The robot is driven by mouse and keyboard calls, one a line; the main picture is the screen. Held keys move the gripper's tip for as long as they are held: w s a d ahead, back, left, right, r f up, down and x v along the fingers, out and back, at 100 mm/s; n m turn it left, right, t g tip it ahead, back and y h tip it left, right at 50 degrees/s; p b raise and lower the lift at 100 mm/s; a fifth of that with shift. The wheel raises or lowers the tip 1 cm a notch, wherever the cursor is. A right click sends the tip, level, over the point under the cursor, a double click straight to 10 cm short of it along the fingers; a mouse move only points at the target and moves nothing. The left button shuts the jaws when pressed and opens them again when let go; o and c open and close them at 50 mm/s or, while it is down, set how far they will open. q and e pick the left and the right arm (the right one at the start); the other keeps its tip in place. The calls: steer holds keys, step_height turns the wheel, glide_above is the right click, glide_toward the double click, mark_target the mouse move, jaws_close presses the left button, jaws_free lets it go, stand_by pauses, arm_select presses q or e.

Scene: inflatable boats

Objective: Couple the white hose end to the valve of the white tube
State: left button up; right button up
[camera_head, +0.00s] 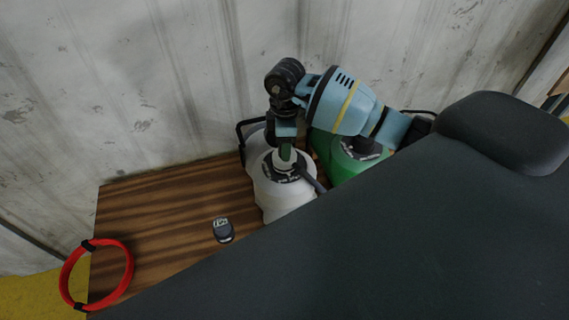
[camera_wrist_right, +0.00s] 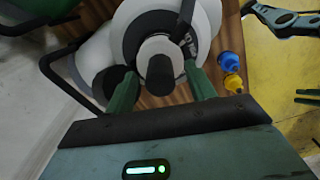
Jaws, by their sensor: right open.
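A white rounded container (camera_head: 284,196) stands on the wooden table, with a dark ring and a white neck on top. A black hose or handle runs down its side. My right gripper (camera_head: 286,152) is over the neck. In the right wrist view its green fingers (camera_wrist_right: 162,78) are open, on either side of a white round piece (camera_wrist_right: 158,46) with a dark grey tip. I cannot tell whether they touch it. I cannot make out a white hose end or the valve of a white tube for certain.
A green container (camera_head: 345,160) stands right beside the white one. The wrist view shows blue (camera_wrist_right: 229,62) and yellow (camera_wrist_right: 233,83) caps. A dark grey mass (camera_head: 400,240) hides the foreground.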

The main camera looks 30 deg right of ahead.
step_height(320, 180, up, 2)
steer(key=shift+r, duration=0.2)
step_height(320, 180, up, 4)
steer(key=shift+r, duration=0.1)
arm_select(q)
steer(key=shift+s+a+f, duration=0.25)
steer(key=shift+s+f, duration=0.15)
steer(key=shift+f, duration=0.2)
arm_select(e)
steer(key=shift+r, duration=0.65)
steer(key=shift+n, duration=0.3)
